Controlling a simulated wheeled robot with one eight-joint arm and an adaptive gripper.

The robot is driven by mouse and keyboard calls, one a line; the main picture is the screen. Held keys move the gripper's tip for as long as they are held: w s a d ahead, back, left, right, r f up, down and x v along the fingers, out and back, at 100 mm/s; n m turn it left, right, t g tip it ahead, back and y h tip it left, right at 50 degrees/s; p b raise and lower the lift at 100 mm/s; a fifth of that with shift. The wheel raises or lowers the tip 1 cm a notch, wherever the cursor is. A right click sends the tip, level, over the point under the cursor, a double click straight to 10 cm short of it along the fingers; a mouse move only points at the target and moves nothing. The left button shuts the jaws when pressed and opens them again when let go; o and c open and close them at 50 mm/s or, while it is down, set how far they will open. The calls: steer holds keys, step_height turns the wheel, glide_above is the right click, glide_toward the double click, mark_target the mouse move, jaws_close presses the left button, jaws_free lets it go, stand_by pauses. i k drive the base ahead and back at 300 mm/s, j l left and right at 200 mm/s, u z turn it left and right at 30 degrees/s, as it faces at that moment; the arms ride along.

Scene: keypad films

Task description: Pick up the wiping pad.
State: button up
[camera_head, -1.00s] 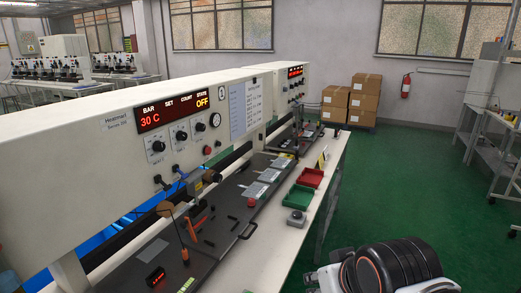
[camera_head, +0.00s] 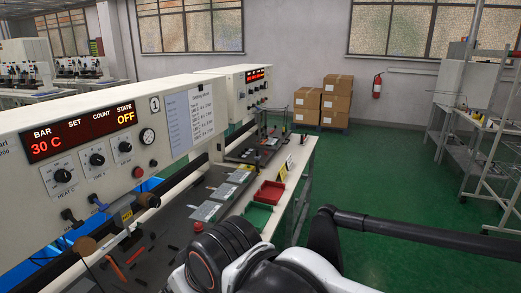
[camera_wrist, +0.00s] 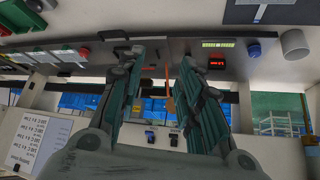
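I cannot single out the wiping pad with certainty in either view. A small blue item (camera_wrist: 253,50) lies on the dark worktop in the wrist view, but I cannot tell what it is. My gripper (camera_wrist: 158,72) shows in the wrist view with its two green-grey fingers apart and nothing between them. It points toward the bench, and the worktop appears along the top of that picture. In the head view my arm crosses the lower middle, hiding the near part of the bench, and the fingertips are not visible.
The heat-seal machine (camera_head: 75,140) stands at left above the dark worktop (camera_head: 185,220). A red tray (camera_head: 269,193) and a green tray (camera_head: 257,215) sit at the bench's right edge. Green floor at right is open.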

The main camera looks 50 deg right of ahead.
mark_target(258, 157)
steer(key=i+l, duration=0.2)
steer(key=l, duration=0.3)
steer(key=i+l, duration=0.2)
steer(key=l, duration=0.3)
steer(key=i+l, duration=0.2)
steer(key=l, duration=0.25)
steer(key=i+l, duration=0.2)
steer(key=l, duration=0.3)
steer(key=i+l, duration=0.15)
steer(key=l, duration=0.35)
steer(key=i+l, duration=0.2)
steer(key=l, duration=0.3)
steer(key=i+l, duration=0.2)
steer(key=l, duration=0.3)
steer(key=i+l, duration=0.2)
steer(key=l, duration=0.25)
